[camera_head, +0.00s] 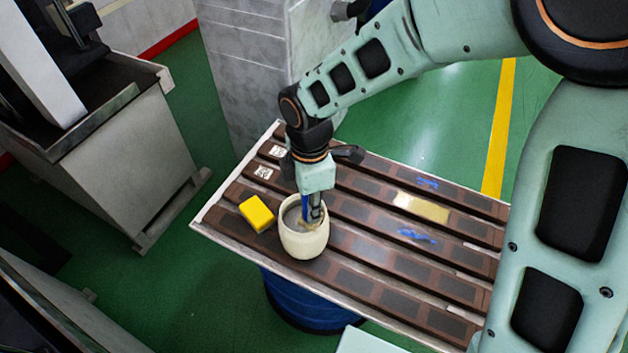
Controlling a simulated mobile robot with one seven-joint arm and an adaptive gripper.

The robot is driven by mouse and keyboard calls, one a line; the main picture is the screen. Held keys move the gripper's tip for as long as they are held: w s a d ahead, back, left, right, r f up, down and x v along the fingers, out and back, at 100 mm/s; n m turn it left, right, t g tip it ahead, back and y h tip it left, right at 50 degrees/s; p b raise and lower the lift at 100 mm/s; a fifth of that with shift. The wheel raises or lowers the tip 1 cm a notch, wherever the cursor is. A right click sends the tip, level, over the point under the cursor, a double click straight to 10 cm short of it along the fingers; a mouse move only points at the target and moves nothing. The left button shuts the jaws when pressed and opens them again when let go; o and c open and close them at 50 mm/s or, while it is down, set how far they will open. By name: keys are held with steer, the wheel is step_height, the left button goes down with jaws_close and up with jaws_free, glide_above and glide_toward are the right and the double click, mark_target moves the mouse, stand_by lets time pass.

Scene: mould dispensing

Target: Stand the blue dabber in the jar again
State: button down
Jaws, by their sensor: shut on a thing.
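The cream-coloured jar (304,242) stands upright on the slatted brown board, near its left end. My gripper (312,214) points down into the mouth of the jar from above. It is shut on the blue dabber (305,205), of which a short blue length shows beside the fingers. The dabber's lower end is inside the jar and hidden by the rim and the fingers, so I cannot tell whether it touches the bottom.
A yellow block (257,213) lies just left of the jar. The board (375,275) has blue smears and a pale yellow patch (421,207) to the right. A grey pillar (245,75) stands behind, and a grey machine (110,150) is at the left.

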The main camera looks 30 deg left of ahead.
steer(key=shift+w+a+f+b, duration=0.65)
steer(key=shift+f+b, duration=0.45)
steer(key=shift+f, duration=0.45)
steer(key=shift+w+a+f+b, duration=0.65)
steer(key=shift+f+b, duration=0.5)
steer(key=shift+f, duration=0.35)
steer(key=shift+w+a+f+b, duration=0.65)
steer(key=shift+f+b, duration=0.45)
steer(key=shift+f, duration=0.45)
steer(key=shift+s+f, duration=0.1)
steer(key=shift+f, duration=0.15)
steer(key=c, duration=1.6)
jaws_free()
step_height(320, 180, up, 12)
steer(key=shift+r, duration=0.25)
